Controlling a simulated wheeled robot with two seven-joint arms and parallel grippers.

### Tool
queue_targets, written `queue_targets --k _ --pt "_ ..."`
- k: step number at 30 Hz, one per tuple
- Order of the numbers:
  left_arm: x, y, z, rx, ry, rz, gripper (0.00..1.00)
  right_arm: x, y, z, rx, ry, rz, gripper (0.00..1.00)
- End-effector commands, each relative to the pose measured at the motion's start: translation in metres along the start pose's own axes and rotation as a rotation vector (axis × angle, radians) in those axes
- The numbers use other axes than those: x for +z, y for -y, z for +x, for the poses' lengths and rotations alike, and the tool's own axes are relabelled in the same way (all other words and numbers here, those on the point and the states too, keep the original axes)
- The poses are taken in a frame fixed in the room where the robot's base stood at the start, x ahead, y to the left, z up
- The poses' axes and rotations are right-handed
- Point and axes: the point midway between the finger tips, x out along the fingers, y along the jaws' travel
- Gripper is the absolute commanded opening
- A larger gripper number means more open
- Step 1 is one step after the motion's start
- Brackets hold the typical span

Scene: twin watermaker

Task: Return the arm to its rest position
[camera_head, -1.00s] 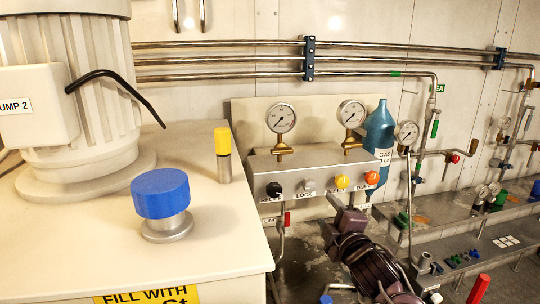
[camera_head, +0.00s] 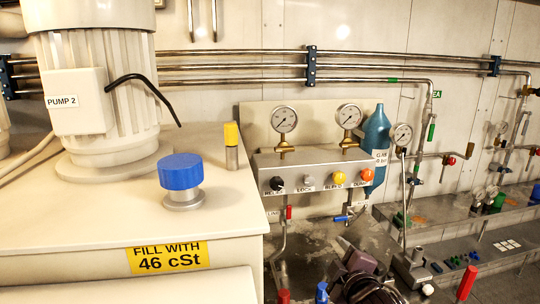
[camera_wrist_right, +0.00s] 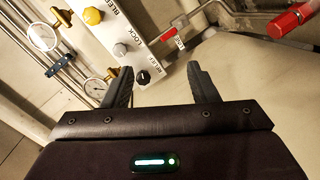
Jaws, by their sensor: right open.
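My right arm shows at the bottom of the head view, right of the white cabinet and below the gauge panel, with its gripper (camera_head: 347,246) seen small and partly hidden. In the right wrist view, the two dark fingers of the right gripper (camera_wrist_right: 160,86) stand apart with nothing between them. Beyond the fingers is the panel with its black knob (camera_wrist_right: 143,77), grey knob and yellow knob (camera_wrist_right: 93,16). The fingers appear clear of the knobs. My left gripper is in neither view.
The white cabinet (camera_head: 90,215) carries a blue cap (camera_head: 181,171) and a yellow-topped post (camera_head: 232,146). The grey panel (camera_head: 320,165) has two gauges above it. A blue bottle (camera_head: 377,135) stands behind. Red and blue upright handles stand near my arm; pipework fills the right side.

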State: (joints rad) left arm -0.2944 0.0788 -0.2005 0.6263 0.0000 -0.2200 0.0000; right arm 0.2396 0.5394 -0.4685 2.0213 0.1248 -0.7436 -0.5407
Motion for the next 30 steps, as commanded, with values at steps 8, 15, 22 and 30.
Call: queue_targets --k 8,15,22,30 --pt "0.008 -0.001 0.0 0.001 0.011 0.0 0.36 0.03 0.079 -0.051 -0.211 0.197 0.309 0.53" --pt "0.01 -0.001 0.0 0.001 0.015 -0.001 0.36 0.068 0.149 -0.131 -0.404 0.499 0.631 0.53" --pt "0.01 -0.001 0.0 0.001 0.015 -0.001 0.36 0.091 0.183 -0.195 -0.5 0.736 0.813 0.53" --pt "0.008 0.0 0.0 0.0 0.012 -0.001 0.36 0.111 0.211 -0.252 -0.56 0.966 0.948 0.53"
